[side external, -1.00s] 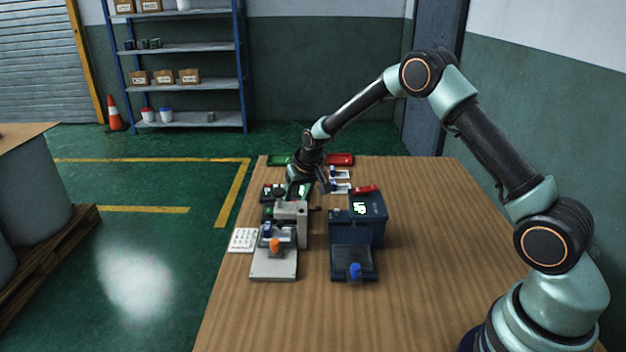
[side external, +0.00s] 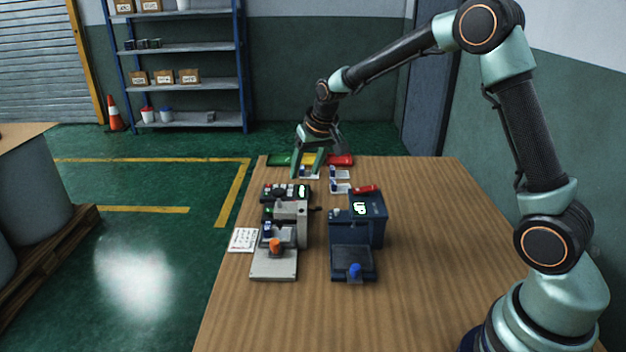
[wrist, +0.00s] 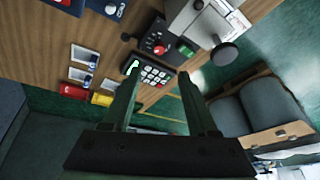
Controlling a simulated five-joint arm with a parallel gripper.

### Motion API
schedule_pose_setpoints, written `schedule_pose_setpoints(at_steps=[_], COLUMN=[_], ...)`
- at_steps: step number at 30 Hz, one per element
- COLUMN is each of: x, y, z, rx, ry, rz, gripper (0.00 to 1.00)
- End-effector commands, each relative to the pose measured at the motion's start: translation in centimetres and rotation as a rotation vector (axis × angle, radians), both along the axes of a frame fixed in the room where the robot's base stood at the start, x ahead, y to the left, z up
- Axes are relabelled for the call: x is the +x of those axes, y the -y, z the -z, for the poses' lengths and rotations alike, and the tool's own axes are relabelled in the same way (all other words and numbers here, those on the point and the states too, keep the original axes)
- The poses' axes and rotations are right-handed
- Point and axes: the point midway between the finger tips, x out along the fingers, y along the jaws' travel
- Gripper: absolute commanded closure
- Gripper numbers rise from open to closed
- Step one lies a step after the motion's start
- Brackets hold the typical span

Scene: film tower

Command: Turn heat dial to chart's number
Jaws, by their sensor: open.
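My gripper (side external: 308,172) is open and empty, raised above the far part of the table. Its two green fingers (wrist: 160,76) show apart in the wrist view, pointing toward a keypad (wrist: 152,72) with a lit green display. In the side view the keypad (side external: 286,192) lies behind the grey machine (side external: 290,210). A white chart card (side external: 243,239) lies at the table's left edge; its numbers are not legible.
The table's right side is clear.

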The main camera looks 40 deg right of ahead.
Motion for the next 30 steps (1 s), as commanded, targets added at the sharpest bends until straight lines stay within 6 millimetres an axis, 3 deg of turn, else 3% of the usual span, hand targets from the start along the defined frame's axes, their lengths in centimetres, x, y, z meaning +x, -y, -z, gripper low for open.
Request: schedule_pose_setpoints(at_steps=[9, 19, 23, 30], x=[0.0, -0.1, 0.3, 1.8], y=[0.1, 0.7, 0.7, 0.7], z=[0.0, 0.3, 1.5, 5.4], rx=[-0.006, -0.112, -0.113, -0.112], ry=[-0.001, -0.015, -0.018, -0.018], rz=[-0.016, -0.262, -0.267, -0.266], gripper=[0.41, 0.41, 0.41, 0.41])
